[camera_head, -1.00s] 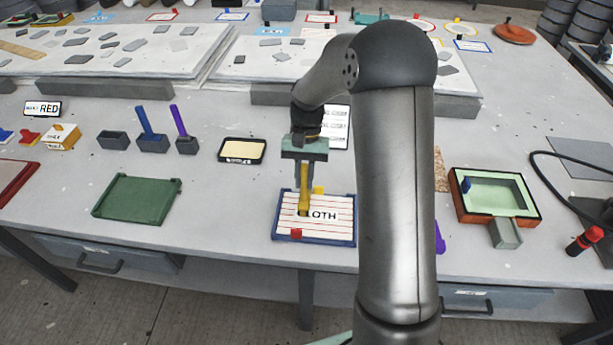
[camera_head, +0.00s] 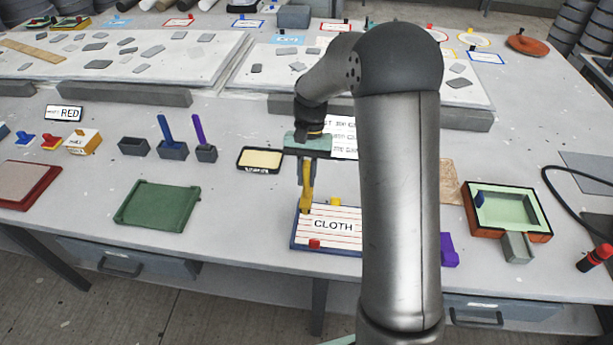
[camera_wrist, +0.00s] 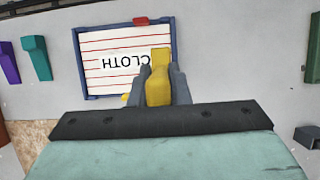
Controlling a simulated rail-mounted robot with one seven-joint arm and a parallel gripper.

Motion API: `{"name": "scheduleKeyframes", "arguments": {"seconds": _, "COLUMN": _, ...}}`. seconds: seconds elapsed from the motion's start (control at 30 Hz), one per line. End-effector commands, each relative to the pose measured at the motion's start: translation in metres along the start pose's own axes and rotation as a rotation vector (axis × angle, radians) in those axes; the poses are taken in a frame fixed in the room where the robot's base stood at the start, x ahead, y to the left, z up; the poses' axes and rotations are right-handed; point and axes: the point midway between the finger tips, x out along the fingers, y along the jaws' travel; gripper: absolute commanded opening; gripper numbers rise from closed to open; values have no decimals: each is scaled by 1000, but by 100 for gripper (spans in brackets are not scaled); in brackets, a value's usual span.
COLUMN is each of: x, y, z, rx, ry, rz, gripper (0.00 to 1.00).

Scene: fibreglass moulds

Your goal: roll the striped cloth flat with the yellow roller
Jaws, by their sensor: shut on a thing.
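The striped cloth (camera_head: 346,211) is white with red lines and a "CLOTH" label, lying in a blue-edged frame (camera_head: 292,240) on the table. It also shows in the wrist view (camera_wrist: 104,83). My gripper (camera_head: 307,172) is shut on the yellow roller (camera_head: 306,198), which points downward at the cloth's upper left in the head view. In the wrist view, the roller (camera_wrist: 159,78) sits between the fingers (camera_wrist: 160,92) and overlaps the frame's right side, covering part of the label's end. Whether it touches the cloth is unclear. My arm hides the frame's right part in the head view.
A red block (camera_head: 314,244) and a yellow block (camera_head: 335,201) sit at the frame's edges. A green tray (camera_head: 158,206) lies left, a black-rimmed tray (camera_head: 260,160) behind. A purple object (camera_head: 449,250) and a framed green mould (camera_head: 508,208) stand right. Table between green tray and cloth is clear.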

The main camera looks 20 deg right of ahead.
Motion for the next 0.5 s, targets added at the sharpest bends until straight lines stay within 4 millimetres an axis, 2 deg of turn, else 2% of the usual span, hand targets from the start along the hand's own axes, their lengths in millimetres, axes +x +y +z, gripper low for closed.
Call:
{"name": "scheduleKeyframes", "arguments": {"seconds": 0.03, "x": -8, "y": 0, "z": 3, "rx": 0, "ry": 1, "rz": 0, "gripper": 0}}
{"name": "scheduleKeyframes", "arguments": {"seconds": 0.2, "x": -20, "y": 0, "z": 8, "rx": 0, "ry": 1, "rz": 0, "gripper": 0}}
{"name": "scheduleKeyframes", "arguments": {"seconds": 0.5, "x": -27, "y": 0, "z": 11, "rx": 0, "ry": 0, "rz": 0, "gripper": 0}}
